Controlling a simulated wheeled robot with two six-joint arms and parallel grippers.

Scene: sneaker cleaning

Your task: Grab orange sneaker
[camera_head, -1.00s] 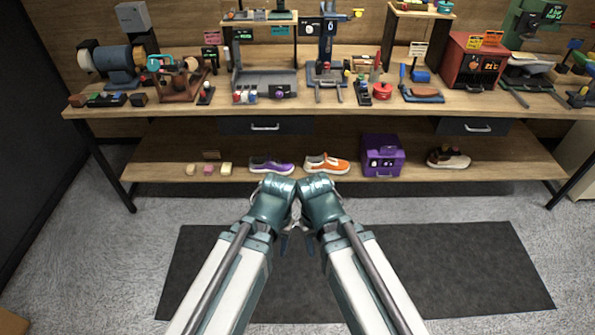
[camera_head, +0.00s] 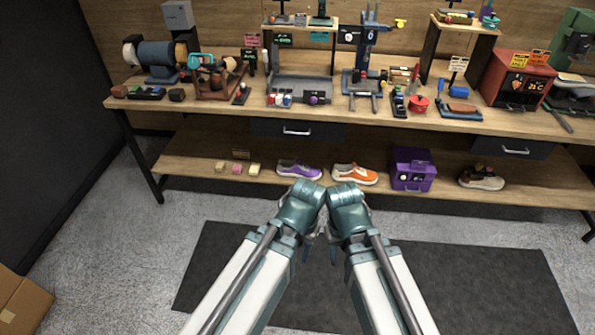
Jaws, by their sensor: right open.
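The orange sneaker (camera_head: 354,174) with a white sole stands on the lower shelf (camera_head: 215,145) of the workbench, between a purple sneaker and a purple box. My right gripper (camera_head: 335,250) hangs in front of the shelf, below the sneaker in the picture, apart from it and empty. It is open, though its fingers are mostly hidden behind the wrist. My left gripper (camera_head: 309,247) is close beside it, also mostly hidden, so its jaws cannot be made out.
The purple sneaker (camera_head: 299,170) is left of the orange one, the purple box (camera_head: 412,169) right of it. A brown and white shoe (camera_head: 481,179) stands farther right. Tools crowd the bench top (camera_head: 340,108). A cardboard box (camera_head: 22,303) is at lower left. The dark floor mat (camera_head: 480,285) is clear.

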